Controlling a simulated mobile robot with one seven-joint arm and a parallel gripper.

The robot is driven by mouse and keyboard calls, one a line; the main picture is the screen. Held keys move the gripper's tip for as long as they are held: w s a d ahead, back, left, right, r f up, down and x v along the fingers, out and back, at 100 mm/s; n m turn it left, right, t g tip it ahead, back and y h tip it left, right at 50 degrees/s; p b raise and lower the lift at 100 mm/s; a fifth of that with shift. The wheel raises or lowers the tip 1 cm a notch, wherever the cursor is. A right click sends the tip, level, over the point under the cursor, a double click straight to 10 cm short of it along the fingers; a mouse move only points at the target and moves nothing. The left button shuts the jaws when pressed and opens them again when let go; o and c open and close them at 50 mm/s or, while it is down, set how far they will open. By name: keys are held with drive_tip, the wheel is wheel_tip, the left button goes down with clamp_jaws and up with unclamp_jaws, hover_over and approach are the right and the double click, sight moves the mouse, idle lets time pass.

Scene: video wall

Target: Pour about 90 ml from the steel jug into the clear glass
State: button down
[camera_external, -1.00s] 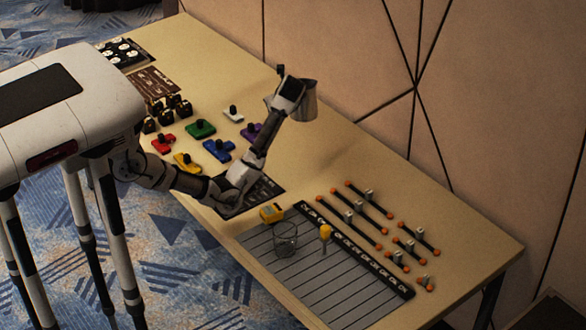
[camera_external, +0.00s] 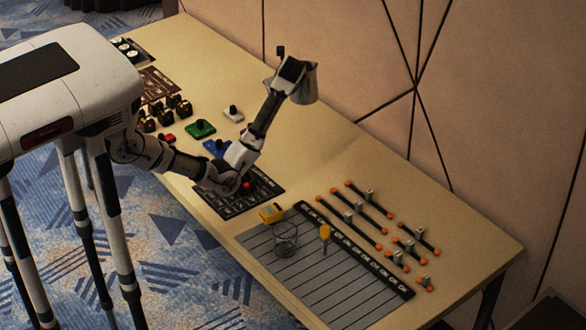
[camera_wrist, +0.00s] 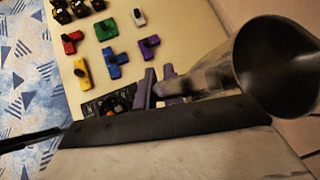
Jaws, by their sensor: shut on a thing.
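The steel jug (camera_external: 305,84) is held up over the back part of the table, near the wall. My gripper (camera_external: 289,72) is shut on it. In the wrist view the jug (camera_wrist: 275,65) is at the right with its dark mouth towards the camera; what is inside is too dark to tell. My gripper fingers (camera_wrist: 158,92) close on the jug's handle side. The clear glass (camera_external: 285,240) stands upright on the grey lined mat at the front right of the table, well apart from the jug. It looks empty.
A yellow box (camera_external: 272,212) stands just behind the glass and a yellow-topped item (camera_external: 325,233) to its right. Orange-ended bars (camera_external: 368,199) lie further right. Coloured blocks with knobs (camera_external: 201,128) lie at the left. The table between the wall and the dark board (camera_external: 240,195) is clear.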

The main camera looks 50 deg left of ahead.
drive_tip(key=s+d+f+m+t+h+b, duration=0.1)
drive_tip(key=d+f+m+t+h+b, duration=0.35)
drive_tip(key=d, duration=1.05)
drive_tip(key=s+d+f+m+t+h+b, duration=0.15)
drive_tip(key=d+f+m, duration=0.45)
drive_tip(key=d, duration=1)
drive_tip(key=s+d+f+m+g+h+b, duration=0.1)
drive_tip(key=s+d+f+m+h, duration=0.1)
drive_tip(key=s+d, duration=0.6)
drive_tip(key=s+d+f+m+h+b, duration=0.1)
drive_tip(key=s+d+f+m+h, duration=0.2)
drive_tip(key=s+d+f+m, duration=0.2)
drive_tip(key=s+d+f+m+g+h+b, duration=0.1)
drive_tip(key=s+d+f+m+h, duration=0.2)
drive_tip(key=s+d, duration=0.7)
drive_tip(key=shift+s+d+f+m+g, duration=0.15)
drive_tip(key=shift+s+f+m, duration=0.2)
drive_tip(key=shift+f, duration=0.35)
drive_tip(key=shift+s+d+f+m+g, duration=0.2)
drive_tip(key=shift+s+f, duration=0.15)
drive_tip(key=shift+f, duration=0.3)
drive_tip(key=shift+a, duration=0.1)
